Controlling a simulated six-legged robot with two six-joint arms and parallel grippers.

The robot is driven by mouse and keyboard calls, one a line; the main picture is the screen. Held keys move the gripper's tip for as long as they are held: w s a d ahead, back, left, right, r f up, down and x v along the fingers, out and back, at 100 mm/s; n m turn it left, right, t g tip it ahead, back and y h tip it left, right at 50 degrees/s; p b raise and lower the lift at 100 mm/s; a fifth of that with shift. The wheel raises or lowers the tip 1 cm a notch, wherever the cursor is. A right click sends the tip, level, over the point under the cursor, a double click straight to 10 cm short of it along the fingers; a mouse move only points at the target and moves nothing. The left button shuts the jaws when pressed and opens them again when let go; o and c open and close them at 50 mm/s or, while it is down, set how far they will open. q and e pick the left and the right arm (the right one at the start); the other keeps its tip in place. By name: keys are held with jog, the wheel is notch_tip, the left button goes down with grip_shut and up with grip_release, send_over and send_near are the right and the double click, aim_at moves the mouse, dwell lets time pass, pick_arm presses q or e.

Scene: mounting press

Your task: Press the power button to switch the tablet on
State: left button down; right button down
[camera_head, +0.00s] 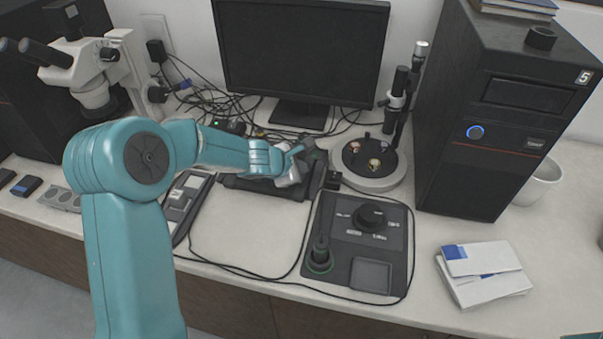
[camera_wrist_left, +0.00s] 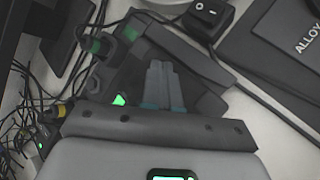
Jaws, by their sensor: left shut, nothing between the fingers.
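My left gripper (camera_head: 298,150) is over a dark, low device (camera_head: 262,187) in front of the monitor. In the left wrist view its two grey fingers (camera_wrist_left: 160,66) are together and empty over dark surfaces of the device. I cannot tell whether they touch it. A small black block with a white-marked rocker switch (camera_wrist_left: 209,10) lies beyond the fingertips; a small black block (camera_head: 332,180) shows right of the gripper in the head view. I cannot clearly make out a tablet or its power button.
A black monitor (camera_head: 300,45) stands behind, with tangled cables (camera_head: 205,98) to its left. A control panel with a knob (camera_head: 340,262) lies in front. White bench space (camera_head: 235,225) is free.

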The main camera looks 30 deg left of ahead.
pick_arm(q)
jog(key=shift+r, duration=0.15)
jog(key=shift+r+p, duration=0.65)
jog(key=shift+p, duration=0.1)
notch_tip(320, 180, up, 5)
jog(key=p, duration=0.5)
dwell(0.5)
